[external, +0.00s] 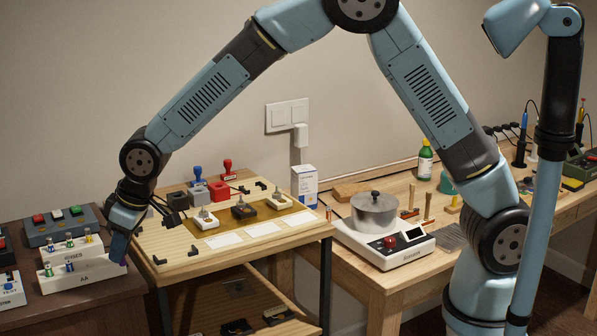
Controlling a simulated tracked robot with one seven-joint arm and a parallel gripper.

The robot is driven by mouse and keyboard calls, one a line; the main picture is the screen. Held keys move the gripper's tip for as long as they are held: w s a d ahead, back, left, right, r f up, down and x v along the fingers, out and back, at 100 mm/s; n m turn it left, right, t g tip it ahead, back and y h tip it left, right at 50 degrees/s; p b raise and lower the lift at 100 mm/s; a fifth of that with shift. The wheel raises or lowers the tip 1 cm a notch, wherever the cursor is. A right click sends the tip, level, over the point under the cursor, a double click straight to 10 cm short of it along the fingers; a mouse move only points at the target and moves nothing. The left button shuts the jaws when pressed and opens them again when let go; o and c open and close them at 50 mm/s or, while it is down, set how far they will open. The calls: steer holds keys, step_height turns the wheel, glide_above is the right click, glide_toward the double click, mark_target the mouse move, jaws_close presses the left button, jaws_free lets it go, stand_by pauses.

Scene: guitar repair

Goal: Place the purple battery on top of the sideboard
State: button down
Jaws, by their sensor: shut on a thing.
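My gripper (119,243) is at the left, pointing down and shut on the purple battery (119,250). The battery is upright and mostly hidden between the fingers. It is just right of the white stepped battery rack (84,283) marked AA, which holds several small batteries. The dark brown sideboard (105,305) is at the left, with the rack on its top. My gripper is over or near the sideboard's right part; I cannot tell whether the battery touches anything.
A light wooden stand (190,264) with stamps and white cards is close at right of my gripper. A grey button box (58,225) is behind the rack. A workbench with a scale (383,246) and steel pot (375,213) is further right. Some sideboard top shows in front.

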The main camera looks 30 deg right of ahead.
steer(key=shift+w+a+f, duration=0.25)
steer(key=shift+a+f, duration=0.05)
steer(key=shift+f, duration=0.15)
steer(key=shift+w+a+f, duration=0.25)
steer(key=shift+f, duration=1.7)
steer(key=shift+f, duration=0.1)
steer(key=c, duration=1.4)
jaws_free()
steer(key=v, duration=1.2)
